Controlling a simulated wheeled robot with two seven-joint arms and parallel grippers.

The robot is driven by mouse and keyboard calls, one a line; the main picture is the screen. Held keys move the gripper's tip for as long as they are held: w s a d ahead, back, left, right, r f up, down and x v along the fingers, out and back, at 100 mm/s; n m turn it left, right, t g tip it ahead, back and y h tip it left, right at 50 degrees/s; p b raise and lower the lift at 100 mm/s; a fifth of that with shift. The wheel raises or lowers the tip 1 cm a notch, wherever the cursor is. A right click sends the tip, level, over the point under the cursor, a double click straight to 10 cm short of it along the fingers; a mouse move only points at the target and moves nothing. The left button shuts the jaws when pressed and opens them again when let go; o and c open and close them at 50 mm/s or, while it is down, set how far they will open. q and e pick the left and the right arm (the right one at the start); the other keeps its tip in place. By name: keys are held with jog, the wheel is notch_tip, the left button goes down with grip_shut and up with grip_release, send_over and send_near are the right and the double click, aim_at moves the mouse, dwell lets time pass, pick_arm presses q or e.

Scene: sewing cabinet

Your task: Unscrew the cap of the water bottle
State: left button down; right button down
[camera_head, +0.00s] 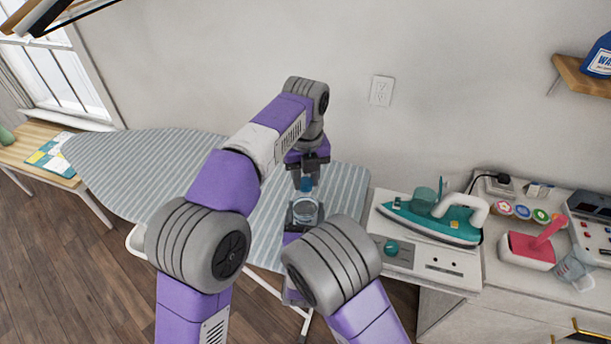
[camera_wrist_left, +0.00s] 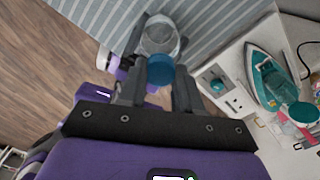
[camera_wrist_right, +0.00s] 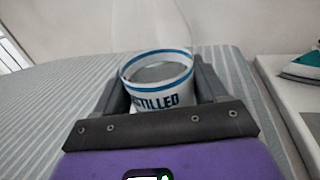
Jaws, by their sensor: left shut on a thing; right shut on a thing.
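The teal cap (camera_head: 306,184) is between the fingers of my left gripper (camera_head: 307,170), which is shut on it from above. The cap also shows in the left wrist view (camera_wrist_left: 160,72). The clear water bottle (camera_head: 306,211) is right below the cap, over the ironing board's edge. My right gripper (camera_wrist_right: 162,92) is shut around the bottle, whose white label with blue bands (camera_wrist_right: 160,101) shows in the right wrist view. No cap shows on the bottle in that view. I cannot tell for sure whether cap and bottle touch. My left arm hides part of the scene.
The striped ironing board (camera_head: 130,165) spreads behind and to the left.

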pick_arm(q)
jog(key=n, duration=3.4)
jog(key=shift+r+n, duration=0.1)
jog(key=shift+n, duration=0.3)
jog(key=n, duration=0.5)
jog(key=shift+n, duration=0.4)
jog(key=n, duration=0.5)
jog(key=shift+n, duration=0.3)
jog(key=n, duration=0.5)
jog(key=shift+n, duration=0.4)
jog(key=shift+r, duration=0.25)
